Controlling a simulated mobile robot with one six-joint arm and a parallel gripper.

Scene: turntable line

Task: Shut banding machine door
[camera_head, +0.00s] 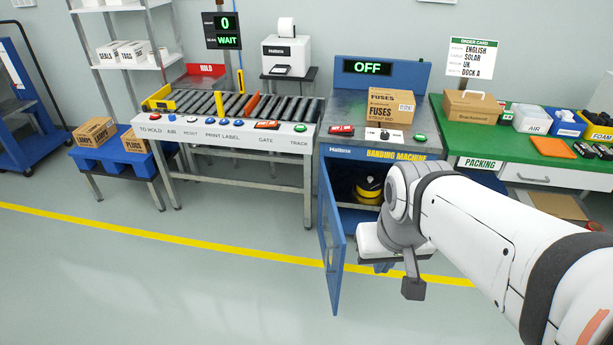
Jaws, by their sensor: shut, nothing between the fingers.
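The banding machine (340,148) stands right of centre, with a blue and grey cabinet and an "OFF" display (367,67) on top. Its blue-framed door (332,240) is hinged at the cabinet's left side and stands wide open, swung out towards me. The door has a see-through panel. Inside the open cabinet is a yellow and black reel (369,189), partly hidden by my arm. My gripper (413,288) is in front of the opening, right of the door and apart from it. It is shut and holds nothing; its fingers are hard to make out.
A cardboard fuses box (391,105) sits on the machine's top beside buttons. A roller conveyor (240,104) stands left and a green packing table (470,128) right. The floor (220,260) in front of and left of the door is clear.

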